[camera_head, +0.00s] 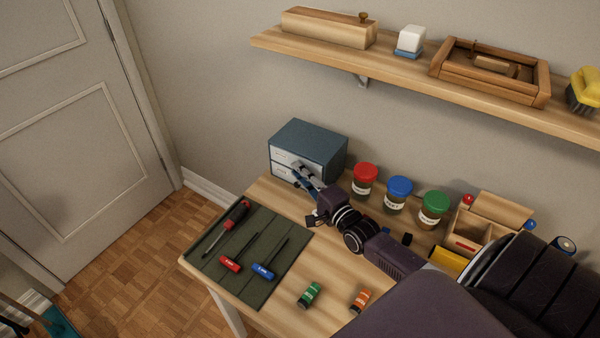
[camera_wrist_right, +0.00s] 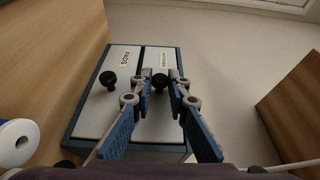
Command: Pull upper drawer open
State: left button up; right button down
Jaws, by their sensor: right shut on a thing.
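A small blue-grey drawer cabinet (camera_head: 317,140) stands at the back left of the desk, with two white drawer fronts. The upper drawer (camera_head: 284,156) sits above the lower drawer (camera_head: 281,171); both look closed. The right wrist view is turned sideways, so the upper drawer (camera_wrist_right: 159,119) is on the right and the lower drawer (camera_wrist_right: 118,67), labelled PADS, on the left. My right gripper (camera_head: 300,168) reaches the cabinet front. In the wrist view its fingers (camera_wrist_right: 160,78) are shut on the upper drawer's black knob (camera_wrist_right: 159,83). My left gripper is out of view.
Jars with red (camera_head: 365,172), blue (camera_head: 399,188) and green lids stand right of the cabinet. A green mat (camera_head: 260,288) with screwdriver and hex drivers lies in front. A wall shelf (camera_head: 400,70) hangs above. A wooden organizer (camera_head: 480,225) is farther right.

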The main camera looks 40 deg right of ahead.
jog(key=shift+a, duration=0.1)
jog(key=s+a+p, duration=0.4)
jog(key=a, duration=0.6)
jog(key=shift+s, duration=0.1)
jog(key=c, duration=1.9)
grip_release()
jog(key=shift+d, duration=0.1)
jog(key=s, duration=1.2)
